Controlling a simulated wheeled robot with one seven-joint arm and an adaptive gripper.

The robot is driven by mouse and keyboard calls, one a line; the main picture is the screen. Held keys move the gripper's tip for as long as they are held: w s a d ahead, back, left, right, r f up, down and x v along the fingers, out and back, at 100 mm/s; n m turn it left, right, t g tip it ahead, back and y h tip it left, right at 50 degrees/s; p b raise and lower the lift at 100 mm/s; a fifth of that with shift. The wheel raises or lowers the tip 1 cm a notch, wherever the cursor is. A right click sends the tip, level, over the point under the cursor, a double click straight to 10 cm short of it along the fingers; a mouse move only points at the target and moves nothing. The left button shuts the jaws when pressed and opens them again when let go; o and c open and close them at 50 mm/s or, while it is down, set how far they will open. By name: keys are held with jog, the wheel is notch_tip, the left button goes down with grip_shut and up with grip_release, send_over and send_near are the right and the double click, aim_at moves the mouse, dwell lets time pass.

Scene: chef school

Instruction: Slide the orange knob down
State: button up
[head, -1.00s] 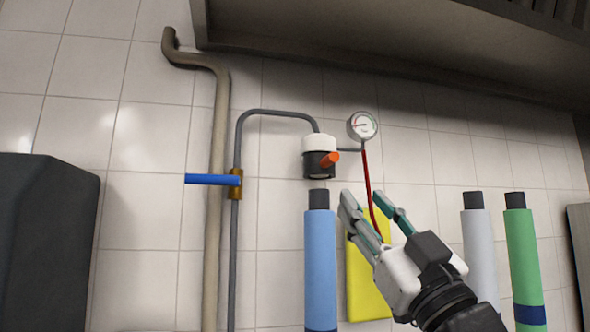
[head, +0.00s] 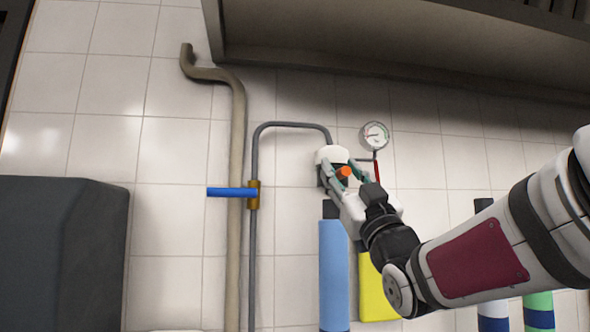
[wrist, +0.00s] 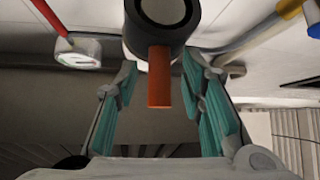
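The orange knob (head: 344,172) sticks out from the black lower part of a white-topped valve (head: 332,155) on the tiled wall. In the wrist view the knob (wrist: 159,76) is a short orange cylinder. It lies between the two teal-padded fingers of my gripper (wrist: 166,92). There is a visible gap on each side of the knob, so the gripper is open around it and not clamped. In the head view my gripper (head: 346,178) is at the valve, with its fingers on either side of the knob and hiding part of the black body.
A pressure gauge (head: 375,136) with a red hose sits just right of the valve. A grey pipe with a blue lever (head: 231,192) is to the left. A blue bottle-like object (head: 333,270) and a yellow board (head: 376,290) are below. A hood (head: 400,60) overhangs above.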

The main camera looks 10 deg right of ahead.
grip_shut()
jog(key=shift+w+f+b, duration=0.15)
jog(key=shift+f+b, duration=1.7)
jog(key=shift+f, duration=0.75)
grip_release()
jog(key=shift+r, duration=0.1)
